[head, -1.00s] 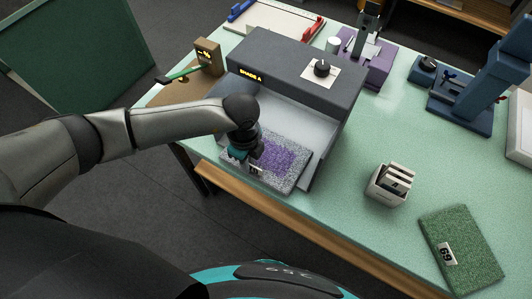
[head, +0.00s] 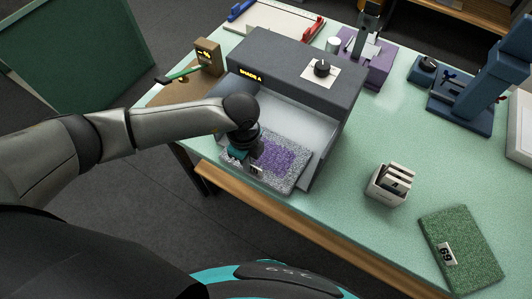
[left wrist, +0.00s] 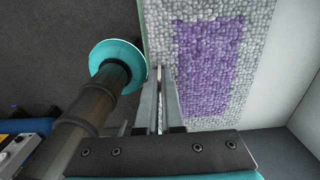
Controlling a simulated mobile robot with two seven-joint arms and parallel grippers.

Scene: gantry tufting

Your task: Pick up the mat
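The mat (head: 293,171) is a grey pebbly rectangle with a purple middle. It lies at the open front of the dark grey booth marked SHADE A; its purple field (left wrist: 206,70) also shows in the left wrist view. My left gripper (head: 251,166) is at the mat's near left edge, beside a small white tag. In the left wrist view the fingers (left wrist: 160,72) point at the mat's left border and stand close together, with a thin light strip between them. Whether they grip the mat's edge is unclear. My right gripper is out of view.
The booth (head: 290,65) has side walls and a roof close around the mat. A green mat marked 69 (head: 470,238) and a white card holder (head: 390,183) lie to the right. Blue (head: 460,110) and purple (head: 365,72) devices stand behind. The table's wooden front edge (head: 235,188) is just below.

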